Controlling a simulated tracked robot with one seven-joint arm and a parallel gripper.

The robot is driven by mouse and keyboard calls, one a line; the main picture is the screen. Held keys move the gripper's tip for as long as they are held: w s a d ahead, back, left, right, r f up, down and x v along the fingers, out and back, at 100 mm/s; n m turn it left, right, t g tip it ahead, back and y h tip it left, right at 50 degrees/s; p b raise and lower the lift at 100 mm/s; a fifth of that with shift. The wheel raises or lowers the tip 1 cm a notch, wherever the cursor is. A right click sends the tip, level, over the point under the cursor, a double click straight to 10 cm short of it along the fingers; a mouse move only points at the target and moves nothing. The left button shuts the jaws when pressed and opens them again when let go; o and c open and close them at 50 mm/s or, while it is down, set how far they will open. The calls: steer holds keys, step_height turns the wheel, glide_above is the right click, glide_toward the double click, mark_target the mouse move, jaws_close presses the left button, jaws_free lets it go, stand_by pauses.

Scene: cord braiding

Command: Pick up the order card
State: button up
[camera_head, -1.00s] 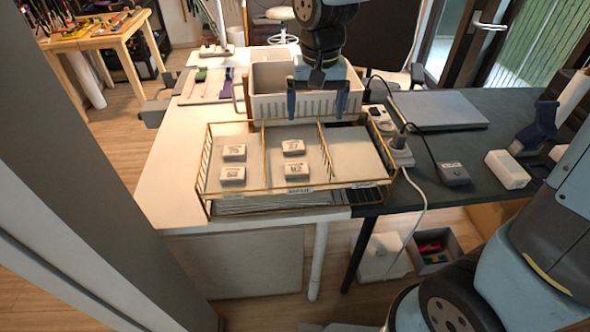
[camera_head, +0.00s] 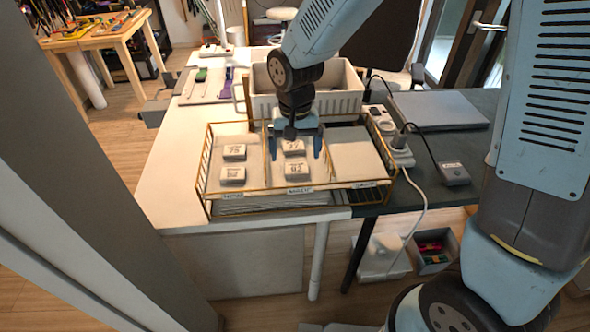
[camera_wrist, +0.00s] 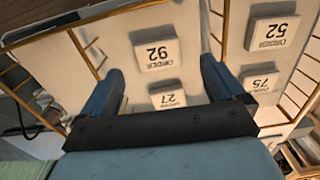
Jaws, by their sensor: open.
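Several small white numbered blocks like cards lie in a gold wire tray (camera_head: 262,189). Its middle compartment holds card 27 (camera_head: 293,146) and card 92 (camera_head: 296,168); its left one holds card 75 (camera_head: 234,152) and card 52 (camera_head: 232,174). In the wrist view, cards 92 (camera_wrist: 156,54) and 52 (camera_wrist: 272,33) read "ORDER", upside down; the small words on cards 27 (camera_wrist: 168,99) and 75 (camera_wrist: 262,83) are hard to read. My gripper (camera_head: 296,154) is open and empty above the middle compartment. In the wrist view, card 92 shows between the fingertips (camera_wrist: 161,68).
Wire dividers split the tray; its right compartment (camera_head: 357,155) looks empty. A white bin (camera_head: 340,103) stands close behind. A power strip (camera_head: 401,151) with cables and a small grey box (camera_head: 453,174) are to the right. A closed laptop (camera_head: 440,110) lies further back.

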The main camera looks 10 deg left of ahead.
mark_target(297, 168)
steer(key=shift+w+d+f, duration=0.1)
steer(key=shift+f, duration=1.2)
steer(key=shift+w+f, duration=0.1)
steer(key=shift+f, duration=1.2)
steer(key=shift+c, duration=0.2)
steer(key=c, duration=1.1)
